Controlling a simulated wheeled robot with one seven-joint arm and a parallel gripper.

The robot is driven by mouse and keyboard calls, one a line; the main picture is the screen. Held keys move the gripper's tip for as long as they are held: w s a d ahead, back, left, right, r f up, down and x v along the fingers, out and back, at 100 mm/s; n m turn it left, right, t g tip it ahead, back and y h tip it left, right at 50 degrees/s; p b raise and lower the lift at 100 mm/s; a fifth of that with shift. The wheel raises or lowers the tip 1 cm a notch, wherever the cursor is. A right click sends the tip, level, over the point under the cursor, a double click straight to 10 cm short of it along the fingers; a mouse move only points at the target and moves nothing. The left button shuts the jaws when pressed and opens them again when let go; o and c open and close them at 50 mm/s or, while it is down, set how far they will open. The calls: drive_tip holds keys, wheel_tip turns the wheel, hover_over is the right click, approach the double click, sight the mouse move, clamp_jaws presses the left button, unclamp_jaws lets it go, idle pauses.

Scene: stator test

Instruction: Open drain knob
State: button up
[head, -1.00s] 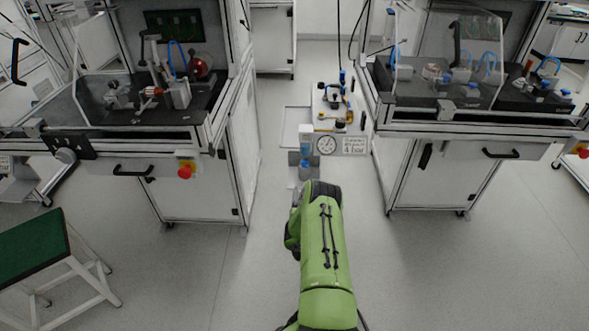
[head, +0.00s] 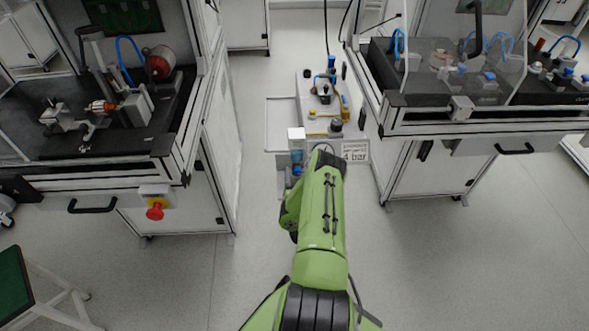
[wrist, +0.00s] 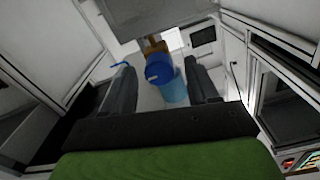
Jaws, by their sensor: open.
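In the wrist view a round blue knob (wrist: 158,68) shows between the two dark fingers of my gripper (wrist: 163,78). The gripper is open, with a gap on both sides of the knob; I cannot tell how far ahead it is. A translucent light-blue bowl (wrist: 173,93) is beside the knob, and a brass-coloured fitting (wrist: 154,46) is behind it. In the head view the blue bowl (head: 297,157) hangs on the front of the grey unit (head: 318,118), left of my green arm. The arm hides my gripper there and part of the unit's front.
A bench with a red stop button (head: 155,209) stands at left, and another bench (head: 430,172) at right. The unit stands in the aisle between them. A green-topped stool (head: 12,288) is at lower left. The floor (head: 470,270) at lower right is clear.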

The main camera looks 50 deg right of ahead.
drive_tip(key=shift+s, duration=0.1)
drive_tip(key=c, duration=1)
drive_tip(key=shift+c, duration=0.2)
drive_tip(key=shift+r+n, duration=0.1)
drive_tip(key=shift+n, duration=0.2)
drive_tip(key=n+p, duration=0.3)
drive_tip(key=shift+a+r, duration=0.1)
drive_tip(key=n+p, duration=0.2)
drive_tip(key=n, duration=0.3)
drive_tip(key=shift+p, duration=0.35)
drive_tip(key=n+p, duration=0.2)
drive_tip(key=n, duration=0.3)
drive_tip(key=shift+p, duration=0.35)
drive_tip(key=shift+f+n+p, duration=0.25)
drive_tip(key=shift+n+p, duration=0.45)
drive_tip(key=shift+n, duration=1.4)
